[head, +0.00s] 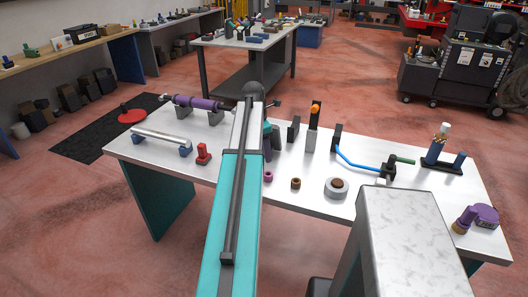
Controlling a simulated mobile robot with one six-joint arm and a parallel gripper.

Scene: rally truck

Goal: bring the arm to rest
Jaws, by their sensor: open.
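My arm (231,220) reaches up the middle of the head view, from the bottom edge out over the near workbench (225,172). Its teal link leads to a pale section with a dark rounded end (254,90). A dark part shows just right of the pale section; I cannot tell whether it belongs to my arm. My gripper's fingers cannot be made out and seem hidden behind the arm. No held object is visible.
The bench holds a purple damper (195,102), a silver bar (161,137), a red part (203,153), a pale ring (336,188), a blue hose (357,163) and a purple device (480,217). A second bench (225,39) and dark cart (466,65) stand behind.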

